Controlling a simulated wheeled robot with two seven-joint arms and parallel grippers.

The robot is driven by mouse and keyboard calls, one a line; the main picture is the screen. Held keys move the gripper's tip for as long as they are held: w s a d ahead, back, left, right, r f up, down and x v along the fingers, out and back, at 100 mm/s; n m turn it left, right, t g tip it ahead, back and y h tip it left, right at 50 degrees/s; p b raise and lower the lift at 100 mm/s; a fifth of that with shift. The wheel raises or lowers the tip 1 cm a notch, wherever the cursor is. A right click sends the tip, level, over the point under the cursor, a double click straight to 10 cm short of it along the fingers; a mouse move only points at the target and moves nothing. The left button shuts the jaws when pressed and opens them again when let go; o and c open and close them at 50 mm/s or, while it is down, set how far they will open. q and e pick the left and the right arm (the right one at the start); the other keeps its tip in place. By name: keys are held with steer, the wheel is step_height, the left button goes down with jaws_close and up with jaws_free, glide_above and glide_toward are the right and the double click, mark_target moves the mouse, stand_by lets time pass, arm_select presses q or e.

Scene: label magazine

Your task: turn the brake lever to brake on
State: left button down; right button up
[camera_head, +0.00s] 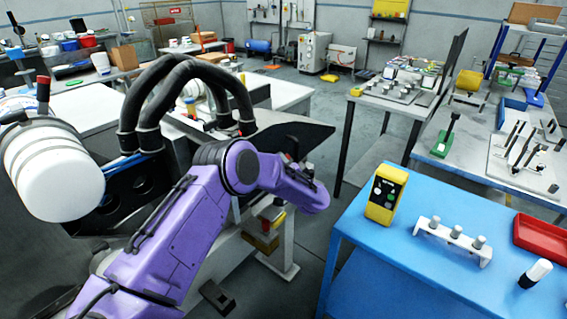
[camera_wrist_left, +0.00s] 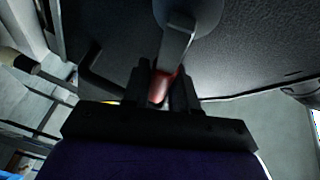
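The brake lever (camera_wrist_left: 176,48) shows in the left wrist view as a grey metal arm running down from a round hub, with a red grip (camera_wrist_left: 162,87) at its end. My left gripper (camera_wrist_left: 163,90) has one dark finger on each side of the red grip, and both look pressed against it. In the head view my purple left arm reaches the dark machine panel, and its gripper and the lever are hidden behind the arm and panel. My right gripper is in neither view.
A dark panel (camera_head: 290,130) stands just beyond my left wrist. Thick black hoses (camera_head: 185,75) arch over the machine beside a white roll (camera_head: 50,170). A blue table (camera_head: 400,245) with a yellow control box (camera_head: 386,194) stands to the right. Grey floor lies between.

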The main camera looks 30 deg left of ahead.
arm_select(q)
steer(key=shift+r+n, duration=0.1)
steer(key=shift+n, duration=0.2)
steer(key=shift+s+r+n+t+y+b, duration=0.45)
steer(key=shift+r+n+y+b, duration=0.3)
steer(key=shift+n, duration=0.45)
steer(key=n+y+b, duration=0.1)
steer(key=n, duration=0.1)
steer(key=s+r+n+y+b, duration=0.1)
steer(key=n, duration=0.1)
steer(key=shift+s+g, duration=0.25)
steer(key=shift+s, duration=0.05)
steer(key=n+b, duration=0.1)
steer(key=s+n+g+y+b, duration=0.1)
steer(key=n, duration=0.1)
steer(key=s+r+n+y+b, duration=0.1)
steer(key=n+b, duration=0.1)
steer(key=shift+s+a+g, duration=0.15)
steer(key=shift+s+g, duration=0.05)
steer(key=shift+g, duration=0.1)
steer(key=shift+s+a+r+n+g+y+b, duration=0.1)
steer(key=shift+s+n+g+y+b, duration=0.35)
steer(key=shift+n, duration=0.6)
steer(key=shift+s+r+n+g+y+b, duration=0.1)
steer(key=shift+s+n+g+b, duration=0.4)
steer(key=shift+n, duration=0.55)
steer(key=shift+w, duration=0.1)
steer(key=c, duration=1)
jaws_free()
steer(key=shift+o, duration=0.2)
